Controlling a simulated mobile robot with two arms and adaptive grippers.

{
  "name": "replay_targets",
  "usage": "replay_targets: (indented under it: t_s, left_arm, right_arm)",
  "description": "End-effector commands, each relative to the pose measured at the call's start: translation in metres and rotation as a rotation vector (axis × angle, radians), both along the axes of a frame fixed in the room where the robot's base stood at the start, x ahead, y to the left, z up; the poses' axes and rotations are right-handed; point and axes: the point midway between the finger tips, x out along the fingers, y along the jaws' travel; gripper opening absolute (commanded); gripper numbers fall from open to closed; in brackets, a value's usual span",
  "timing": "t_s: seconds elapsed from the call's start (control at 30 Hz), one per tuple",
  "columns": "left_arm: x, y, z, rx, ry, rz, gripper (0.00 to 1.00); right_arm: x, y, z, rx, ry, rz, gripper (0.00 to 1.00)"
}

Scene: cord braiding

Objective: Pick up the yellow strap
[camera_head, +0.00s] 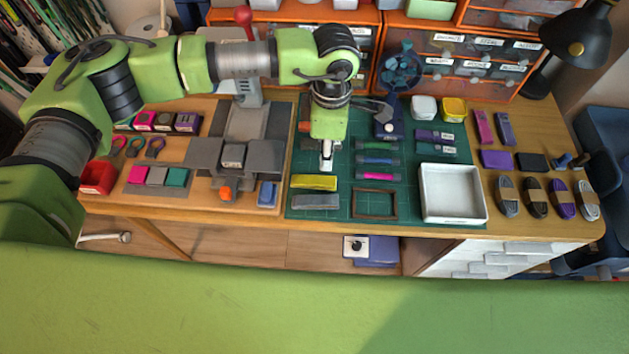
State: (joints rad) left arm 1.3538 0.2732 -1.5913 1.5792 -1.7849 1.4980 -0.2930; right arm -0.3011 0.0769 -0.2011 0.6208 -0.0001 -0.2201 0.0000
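The yellow strap (314,182) lies flat on the green cutting mat (335,207), near the mat's left edge. A grey strap (315,202) lies just in front of it. My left gripper (326,165) points down just behind the yellow strap and looks apart from it. Its fingertips appear close together, but at this size I cannot tell whether they are open or shut. My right gripper does not show.
A brown frame (375,218) and a white tray (425,208) are on the mat to the right. Several coloured tools lie behind them. A grey fixture (272,160) stands left of the mat. Orange drawers (480,47) line the back.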

Motion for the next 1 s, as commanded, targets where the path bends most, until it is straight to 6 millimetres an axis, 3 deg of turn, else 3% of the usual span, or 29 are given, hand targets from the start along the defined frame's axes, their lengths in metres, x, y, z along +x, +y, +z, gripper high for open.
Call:
replay_targets:
  t_s: [0.03,0.23,0.47,0.77,1.0]
  left_arm:
    - [-0.001,0.0,-0.016,0.001,0.003,0.0,0.25]
    - [-0.001,-0.001,-0.054,-0.002,0.004,0.001,0.25]
    - [-0.002,-0.002,-0.068,-0.004,0.003,0.0,0.25]
    - [-0.003,-0.005,-0.112,-0.004,0.004,-0.001,0.25]
    - [-0.003,-0.005,-0.113,-0.005,0.002,-0.001,0.25]
  right_arm:
    - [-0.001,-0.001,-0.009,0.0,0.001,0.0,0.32]
    - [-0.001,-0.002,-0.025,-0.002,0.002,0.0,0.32]
    - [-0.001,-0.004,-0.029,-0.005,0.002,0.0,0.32]
    - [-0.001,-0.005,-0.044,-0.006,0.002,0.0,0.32]
    - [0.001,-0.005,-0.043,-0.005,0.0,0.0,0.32]
